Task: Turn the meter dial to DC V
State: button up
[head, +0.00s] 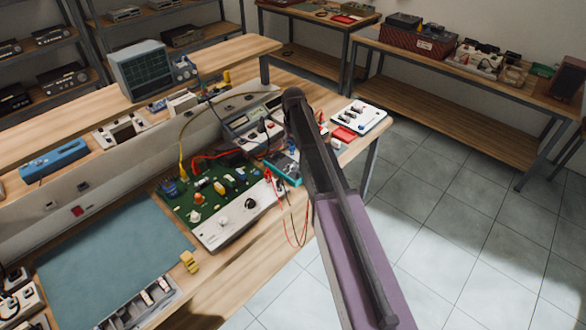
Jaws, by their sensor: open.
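A grey bench meter (250,122) with a display stands at the back right of the workbench, with a red lead and other cables around it. Part of its right side is close to my arm in the picture. A teal-edged device (282,168) lies in front of it, partly covered by my arm, with red and black leads hanging from it. I cannot make out a dial or its marking on either one. My arm crosses the picture from the lower right up to the bench's right end. I cannot make out my gripper.
A green circuit board (212,192) with a white control panel (240,212) lies left of the teal-edged device. A blue-green mat (110,255) covers the bench's left part. A white box with knobs (360,117) sits at the right end. The tiled floor (450,230) is open on the right.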

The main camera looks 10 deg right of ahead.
aim_at(293, 165)
jog(key=shift+f+b, duration=5.1)
jog(key=shift+f, duration=0.35)
grip_shut()
jog(key=shift+a, duration=0.2)
jog(key=shift+d, duration=0.15)
